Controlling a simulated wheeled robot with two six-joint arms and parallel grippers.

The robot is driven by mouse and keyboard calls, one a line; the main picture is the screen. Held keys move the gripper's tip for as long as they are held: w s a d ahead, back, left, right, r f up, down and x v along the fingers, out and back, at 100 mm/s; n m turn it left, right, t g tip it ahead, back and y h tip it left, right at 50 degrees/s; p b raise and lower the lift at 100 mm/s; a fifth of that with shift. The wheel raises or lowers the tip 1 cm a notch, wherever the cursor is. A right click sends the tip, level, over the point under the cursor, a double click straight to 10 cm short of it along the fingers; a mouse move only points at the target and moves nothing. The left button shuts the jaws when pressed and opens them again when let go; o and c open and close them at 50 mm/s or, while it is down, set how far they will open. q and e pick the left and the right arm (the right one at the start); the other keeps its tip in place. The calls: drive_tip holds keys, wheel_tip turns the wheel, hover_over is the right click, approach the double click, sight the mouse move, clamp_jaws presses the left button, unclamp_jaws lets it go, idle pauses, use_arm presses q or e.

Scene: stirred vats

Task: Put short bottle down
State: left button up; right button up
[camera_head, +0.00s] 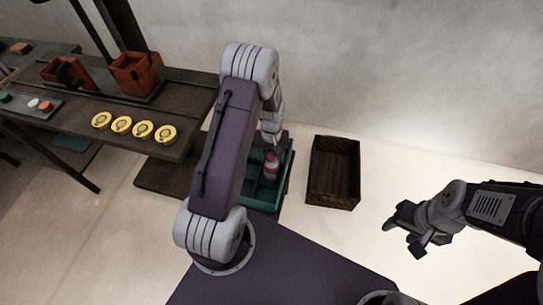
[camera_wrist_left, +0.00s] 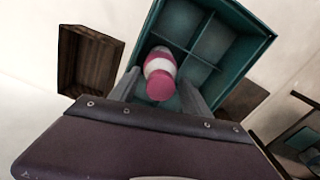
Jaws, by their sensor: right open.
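The short bottle (camera_head: 271,167), pink with a white band, is at the teal crate (camera_head: 285,185) beyond my left arm. In the left wrist view the bottle (camera_wrist_left: 160,75) is between the fingers of my left gripper (camera_wrist_left: 158,88), which look closed against its sides. Behind it is a compartment of the teal crate (camera_wrist_left: 262,22); whether its base touches the crate floor is hidden. In the head view my left gripper (camera_head: 271,142) is just above the bottle, its fingers hard to see. My right gripper (camera_head: 405,229) is open and empty at the right.
A dark wooden crate (camera_head: 333,197) stands right of the teal crate, and also shows in the left wrist view (camera_wrist_left: 84,62). A dark table (camera_head: 85,128) at the left holds several yellow discs (camera_head: 122,125) and a reddish box (camera_head: 134,75). Floor is clear between the wooden crate and right gripper.

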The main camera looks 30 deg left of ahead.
use_arm(q)
wheel_tip(320, 180, up, 12)
drive_tip(key=p, duration=0.4)
drive_tip(key=s+d+r+m+t, duration=0.1)
drive_tip(key=s+d+r+m, duration=0.25)
drive_tip(key=s, duration=0.35)
drive_tip(key=s+d+r+m, duration=0.2)
drive_tip(key=s+d+r, duration=0.15)
drive_tip(key=s, duration=0.25)
wheel_tip(320, 180, up, 13)
drive_tip(key=p, duration=1.3)
drive_tip(key=shift+d+r, duration=0.15)
drive_tip(key=shift+d, duration=0.15)
